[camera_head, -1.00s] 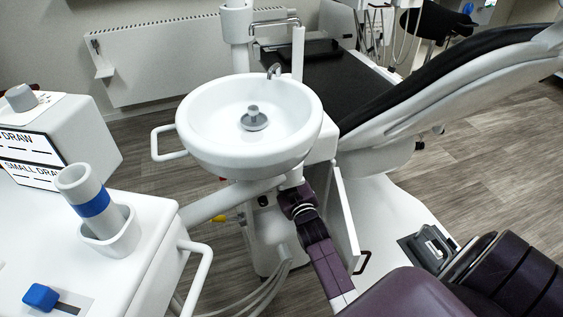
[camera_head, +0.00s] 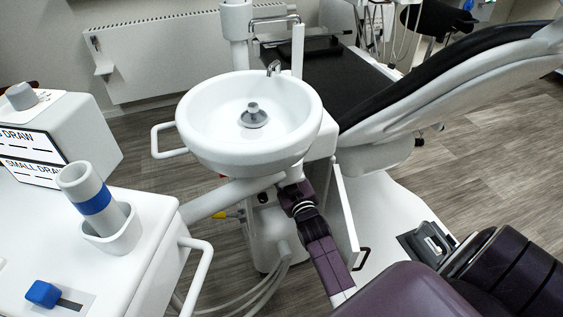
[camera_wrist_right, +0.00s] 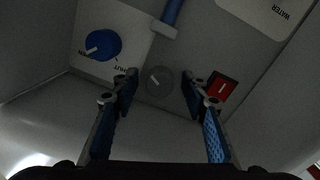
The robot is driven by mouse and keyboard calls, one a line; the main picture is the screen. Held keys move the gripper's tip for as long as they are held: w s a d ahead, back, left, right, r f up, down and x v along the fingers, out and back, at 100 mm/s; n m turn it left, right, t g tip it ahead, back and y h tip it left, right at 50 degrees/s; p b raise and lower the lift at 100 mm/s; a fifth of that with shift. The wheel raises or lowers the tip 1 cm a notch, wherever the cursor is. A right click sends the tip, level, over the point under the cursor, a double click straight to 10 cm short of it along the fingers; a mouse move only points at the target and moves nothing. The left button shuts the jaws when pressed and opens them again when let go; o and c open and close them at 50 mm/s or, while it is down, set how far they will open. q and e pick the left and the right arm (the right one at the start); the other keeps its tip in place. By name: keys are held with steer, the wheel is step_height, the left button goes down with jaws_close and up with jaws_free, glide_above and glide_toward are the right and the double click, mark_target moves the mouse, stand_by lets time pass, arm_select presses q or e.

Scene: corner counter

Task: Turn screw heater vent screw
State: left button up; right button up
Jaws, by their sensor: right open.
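In the right wrist view, a round grey disc with a pale slot (camera_wrist_right: 160,80), which looks like the vent screw, is set in a grey panel. My right gripper (camera_wrist_right: 159,86) is open, with one blue-padded finger on each side of the disc and nothing held. The fingertips appear spread wider than the disc; I cannot tell how far they are from the panel. In the head view my right arm reaches under the white basin, and its gripper is hidden there. My left gripper is not in view.
Beside the disc are a blue knob (camera_wrist_right: 102,45), a red switch (camera_wrist_right: 222,87) and a blue pipe (camera_wrist_right: 172,12). In the head view, the white basin (camera_head: 205,150) overhangs my arm. An open white door panel (camera_head: 345,215) stands close to its right.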

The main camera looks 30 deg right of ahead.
steer(key=v, duration=1.1)
steer(key=shift+s, duration=0.3)
